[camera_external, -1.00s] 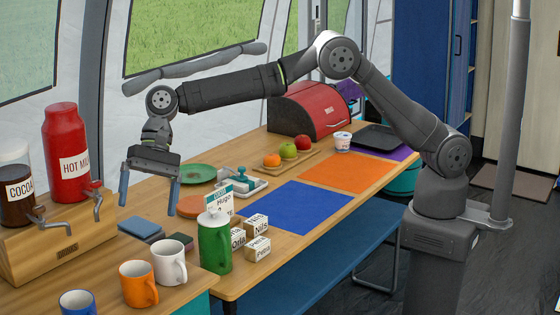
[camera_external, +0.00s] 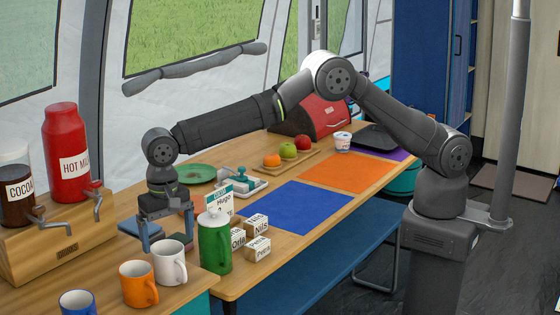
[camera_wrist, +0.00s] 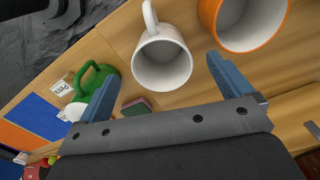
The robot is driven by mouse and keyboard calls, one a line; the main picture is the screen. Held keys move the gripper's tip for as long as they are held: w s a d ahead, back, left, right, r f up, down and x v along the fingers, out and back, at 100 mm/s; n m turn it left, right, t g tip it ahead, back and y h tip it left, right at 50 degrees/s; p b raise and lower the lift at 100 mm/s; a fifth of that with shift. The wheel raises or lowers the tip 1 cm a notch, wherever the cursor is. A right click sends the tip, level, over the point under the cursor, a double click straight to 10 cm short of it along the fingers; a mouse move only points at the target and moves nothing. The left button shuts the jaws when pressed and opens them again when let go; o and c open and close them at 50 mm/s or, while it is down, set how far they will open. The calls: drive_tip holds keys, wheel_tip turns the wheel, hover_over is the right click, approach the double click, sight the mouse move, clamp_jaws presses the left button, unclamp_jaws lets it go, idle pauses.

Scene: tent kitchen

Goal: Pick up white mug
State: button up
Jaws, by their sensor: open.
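The white mug (camera_external: 170,262) stands upright on the wooden table, between the orange mug (camera_external: 138,283) and the green lidded pot (camera_external: 214,243). In the wrist view the white mug (camera_wrist: 162,62) shows from above, empty, with its handle toward the top of the picture. My gripper (camera_external: 168,240) is open, with its blue fingers pointing down just behind and above the white mug. In the wrist view my gripper (camera_wrist: 160,82) has a finger on either side of the mug in the picture. I cannot tell whether either finger touches it.
A blue mug (camera_external: 77,303) stands at the front left. The drink stand (camera_external: 60,245) with a red bottle (camera_external: 69,155) is at the left. Name blocks (camera_external: 257,248) sit right of the green pot. A blue mat (camera_external: 296,207) is clear.

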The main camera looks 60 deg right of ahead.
sight(170, 263)
wheel_tip(170, 263, down, 8)
drive_tip(key=shift+f, duration=0.1)
drive_tip(key=c, duration=1.1)
drive_tip(key=shift+r, duration=0.2)
